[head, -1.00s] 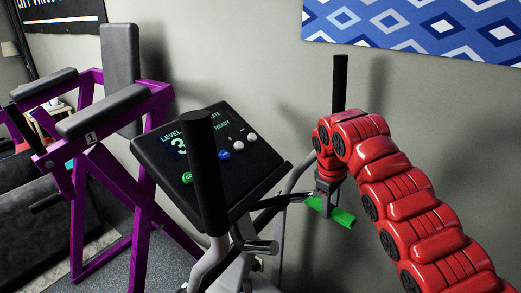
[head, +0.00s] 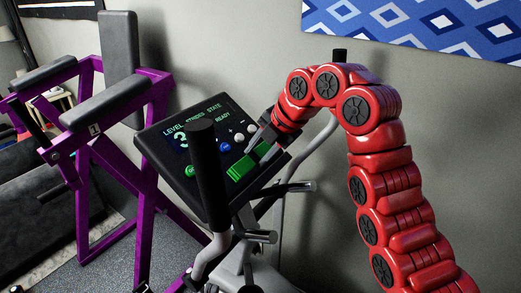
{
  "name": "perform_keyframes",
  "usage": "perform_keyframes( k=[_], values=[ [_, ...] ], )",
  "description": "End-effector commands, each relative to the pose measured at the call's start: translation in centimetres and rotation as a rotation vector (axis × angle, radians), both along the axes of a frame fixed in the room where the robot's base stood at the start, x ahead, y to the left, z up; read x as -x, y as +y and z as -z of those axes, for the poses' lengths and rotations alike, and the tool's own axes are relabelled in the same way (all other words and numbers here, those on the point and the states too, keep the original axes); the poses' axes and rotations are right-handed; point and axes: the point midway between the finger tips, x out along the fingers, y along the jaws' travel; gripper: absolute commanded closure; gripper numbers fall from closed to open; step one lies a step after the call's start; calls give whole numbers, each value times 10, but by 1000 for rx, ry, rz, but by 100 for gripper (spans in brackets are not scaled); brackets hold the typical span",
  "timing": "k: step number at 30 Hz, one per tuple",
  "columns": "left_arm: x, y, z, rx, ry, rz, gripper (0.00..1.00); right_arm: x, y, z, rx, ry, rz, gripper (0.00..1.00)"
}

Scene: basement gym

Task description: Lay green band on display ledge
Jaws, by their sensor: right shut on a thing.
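The green band (head: 242,169) is at the lower right part of the dark display console (head: 176,140), over its lower edge, where the display ledge (head: 268,172) runs. My right gripper (head: 257,152) comes in from the right and is shut on the band, which sticks out to its lower left. I cannot tell whether the band touches the ledge or hovers just above it. My left gripper is not in view.
A black upright handle (head: 206,175) stands in front of the console and hides part of it. Another handle (head: 340,55) shows behind my right arm. White and blue knobs (head: 225,147) sit on the panel. A purple-framed machine (head: 140,235) stands left.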

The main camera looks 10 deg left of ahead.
Motion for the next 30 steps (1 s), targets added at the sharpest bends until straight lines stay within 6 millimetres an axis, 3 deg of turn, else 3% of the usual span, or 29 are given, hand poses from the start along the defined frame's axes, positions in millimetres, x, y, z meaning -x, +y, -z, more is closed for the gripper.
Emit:
perform_keyframes(
  k=[30],
  values=[
    [0, 0, 30, 0, 0, 0, 100, -18, 43, 77, 1, 0, 4, 100]
  ],
)
